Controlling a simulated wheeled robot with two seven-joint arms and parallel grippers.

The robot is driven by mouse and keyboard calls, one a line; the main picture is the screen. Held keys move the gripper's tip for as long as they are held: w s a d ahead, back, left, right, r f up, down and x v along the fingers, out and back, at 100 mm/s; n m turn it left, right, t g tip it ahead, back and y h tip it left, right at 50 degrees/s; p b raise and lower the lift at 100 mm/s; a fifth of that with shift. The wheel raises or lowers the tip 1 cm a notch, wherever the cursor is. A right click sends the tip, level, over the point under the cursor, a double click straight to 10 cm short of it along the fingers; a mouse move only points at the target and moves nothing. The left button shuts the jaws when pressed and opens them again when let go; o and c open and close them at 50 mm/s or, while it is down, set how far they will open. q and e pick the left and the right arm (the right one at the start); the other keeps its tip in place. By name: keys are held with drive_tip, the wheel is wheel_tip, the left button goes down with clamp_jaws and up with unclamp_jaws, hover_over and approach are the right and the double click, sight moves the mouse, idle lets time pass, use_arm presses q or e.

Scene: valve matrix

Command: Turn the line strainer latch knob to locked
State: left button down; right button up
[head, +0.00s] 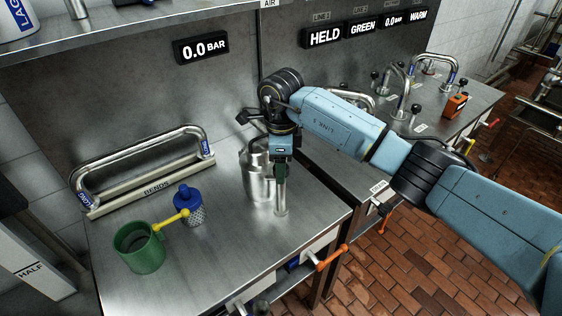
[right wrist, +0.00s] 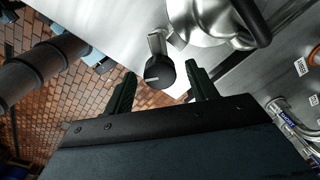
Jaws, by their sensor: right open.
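The line strainer is a steel canister (head: 256,178) standing on the steel bench, partly hidden behind my right gripper in the head view. Its rounded steel body (right wrist: 205,18) fills the top of the right wrist view. The latch knob (right wrist: 157,80) is black and round with a pale pointer line, on a short steel stem beside the body. I cannot make out the knob in the head view. My right gripper (head: 281,182) points down at the strainer's right side. In the right wrist view its open green fingers (right wrist: 161,70) stand on either side of the knob, with visible gaps.
An orange-handled valve (head: 332,257) is at the front edge. More pipes and an orange box (head: 457,105) stand right.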

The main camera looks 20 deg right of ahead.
drive_tip(key=c, duration=1)
drive_tip(key=shift+m, duration=0.4)
drive_tip(key=m, duration=0.4)
drive_tip(key=shift+m, duration=0.4)
drive_tip(key=m, duration=0.4)
drive_tip(key=shift+m, duration=0.3)
drive_tip(key=o, duration=1)
